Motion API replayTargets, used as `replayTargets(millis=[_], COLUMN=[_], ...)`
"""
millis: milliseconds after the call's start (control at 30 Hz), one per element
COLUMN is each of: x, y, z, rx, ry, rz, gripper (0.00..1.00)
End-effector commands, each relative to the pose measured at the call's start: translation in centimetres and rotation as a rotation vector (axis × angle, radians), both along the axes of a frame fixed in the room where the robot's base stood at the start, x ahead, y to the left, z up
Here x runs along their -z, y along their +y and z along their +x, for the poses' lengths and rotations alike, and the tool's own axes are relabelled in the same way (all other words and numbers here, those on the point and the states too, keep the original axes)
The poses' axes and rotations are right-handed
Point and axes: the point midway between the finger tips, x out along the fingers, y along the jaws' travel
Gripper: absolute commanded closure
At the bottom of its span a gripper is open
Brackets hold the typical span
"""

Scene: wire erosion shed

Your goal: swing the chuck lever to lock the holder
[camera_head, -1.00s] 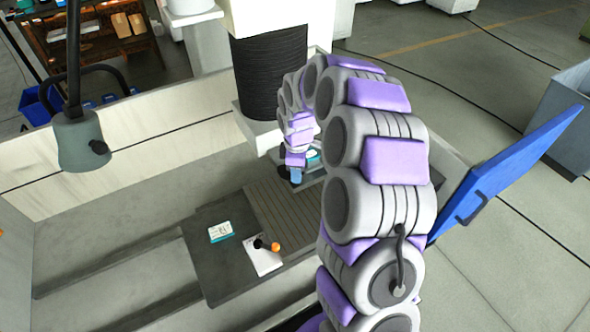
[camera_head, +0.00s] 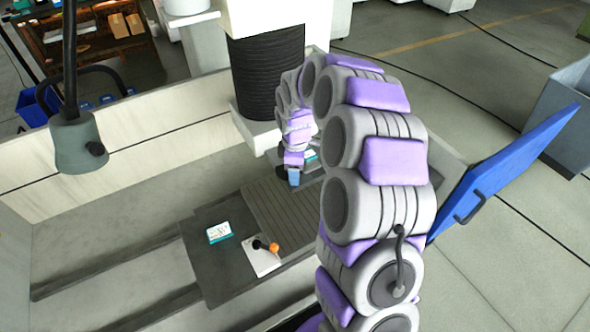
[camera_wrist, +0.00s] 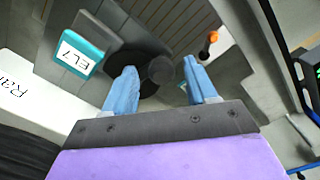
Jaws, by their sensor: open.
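My gripper (camera_wrist: 160,85) is open, its two blue fingers spread apart with a gap between them. A dark round chuck (camera_wrist: 128,62) lies beyond the fingertips, and a dark round knob (camera_wrist: 160,69) shows between them. I cannot tell whether the knob is the lever's end, or whether a finger touches it. In the head view my gripper (camera_head: 294,177) is small and low over the worktable (camera_head: 225,275), and my arm partly hides the chuck area. A black handle with an orange ball (camera_head: 273,247) sits by a white plate; the orange ball (camera_wrist: 213,36) also shows in the wrist view.
A teal-edged labelled block (camera_wrist: 84,45) is left of the chuck; another labelled block (camera_head: 219,232) lies on the table. A black bellows column (camera_head: 268,75) stands behind. A lamp (camera_head: 78,145) hangs at left. A blue door (camera_head: 510,170) stands open at right.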

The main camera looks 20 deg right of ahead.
Motion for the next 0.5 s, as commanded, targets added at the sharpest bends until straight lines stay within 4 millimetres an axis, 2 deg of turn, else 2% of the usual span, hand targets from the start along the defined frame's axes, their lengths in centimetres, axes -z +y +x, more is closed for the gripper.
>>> replayTargets(millis=[167, 500], x=[-2.8, -10.3], y=[0.0, 0.1], z=[0.2, 0.1], rx=[0.001, 0.0], ry=[-0.01, -0.006], rz=[0.0, -0.001], gripper=[0.43, 0.43])
